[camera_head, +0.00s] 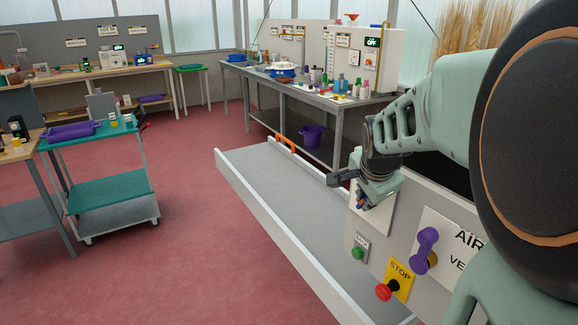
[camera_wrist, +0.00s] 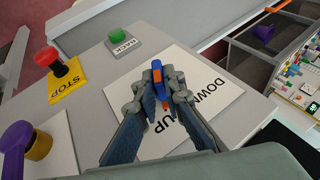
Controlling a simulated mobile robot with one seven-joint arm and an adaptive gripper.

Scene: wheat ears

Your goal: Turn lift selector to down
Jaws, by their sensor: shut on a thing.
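The lift selector is a blue knob with orange marks (camera_wrist: 157,72), standing on a white plate (camera_wrist: 215,95) lettered DOWN and UP in the wrist view. My gripper (camera_wrist: 160,88) has its two fingers shut on the knob, one on each side. In the head view my gripper (camera_head: 364,192) is over the panel, and a bit of blue (camera_head: 359,202) shows beneath it. The fingers hide part of the knob, so I cannot tell which word it points to.
On the same panel are a green button (camera_head: 358,253), a red STOP button on yellow (camera_head: 384,291) and a purple handle (camera_head: 427,242). A grey platform with a white rim (camera_head: 252,208) lies left of the panel. A long bench (camera_head: 318,100) stands behind.

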